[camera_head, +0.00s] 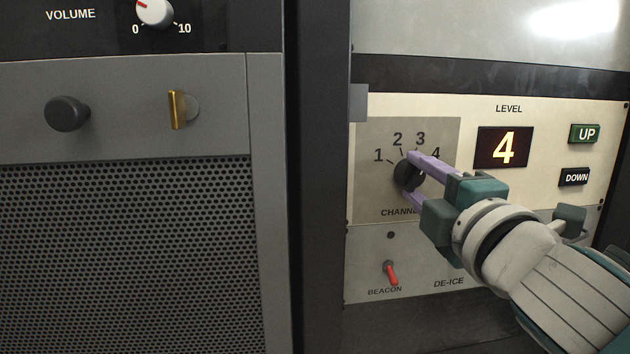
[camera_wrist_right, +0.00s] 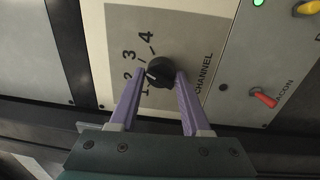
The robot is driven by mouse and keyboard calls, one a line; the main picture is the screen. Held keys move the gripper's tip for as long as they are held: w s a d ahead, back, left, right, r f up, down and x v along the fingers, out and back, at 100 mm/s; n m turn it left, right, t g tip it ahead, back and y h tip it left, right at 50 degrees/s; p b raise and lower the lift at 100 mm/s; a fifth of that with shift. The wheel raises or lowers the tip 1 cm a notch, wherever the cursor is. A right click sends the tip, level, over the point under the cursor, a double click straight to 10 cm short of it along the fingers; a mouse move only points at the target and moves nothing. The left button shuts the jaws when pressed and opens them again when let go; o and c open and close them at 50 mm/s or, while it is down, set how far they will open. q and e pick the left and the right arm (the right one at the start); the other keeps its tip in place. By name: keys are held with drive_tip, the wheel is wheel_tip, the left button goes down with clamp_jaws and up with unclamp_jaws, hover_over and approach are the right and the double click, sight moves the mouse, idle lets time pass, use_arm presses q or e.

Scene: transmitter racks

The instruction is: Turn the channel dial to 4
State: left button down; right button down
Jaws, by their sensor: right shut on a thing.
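The channel dial (camera_head: 402,174) is a black round knob on a grey plate marked 1, 2, 3 and 4, right of centre in the head view. My right gripper (camera_head: 409,176) reaches in from the right, its two purple fingers on either side of the dial and shut on it. In the right wrist view the dial (camera_wrist_right: 160,72) sits between the fingertips of the gripper (camera_wrist_right: 161,74). A small pale mark shows on the dial's face, but which number it points at is not clear. The fingers partly cover the plate and its lettering in the head view. My left gripper is not in view.
A level display (camera_head: 503,147) reads 4, beside the UP button (camera_head: 584,133) and DOWN button (camera_head: 574,177). A red beacon switch (camera_head: 391,273) sits below the dial. A volume knob (camera_head: 155,12), dark knob (camera_head: 67,113) and brass handle (camera_head: 177,109) are on the left rack.

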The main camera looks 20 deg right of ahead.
drive_tip(key=m, duration=0.4)
drive_tip(key=shift+f+h, duration=0.2)
drive_tip(key=shift+h, duration=0.1)
drive_tip(key=shift+m+g, duration=0.3)
drive_tip(key=shift+m, duration=1.5)
drive_tip(key=c, duration=0.7)
unclamp_jaws()
drive_tip(key=shift+c, duration=0.2)
drive_tip(key=o, duration=0.3)
drive_tip(key=shift+r, duration=0.1)
drive_tip(key=shift+o, duration=0.2)
drive_tip(key=b+v, duration=0.2)
drive_tip(key=v, duration=0.8)
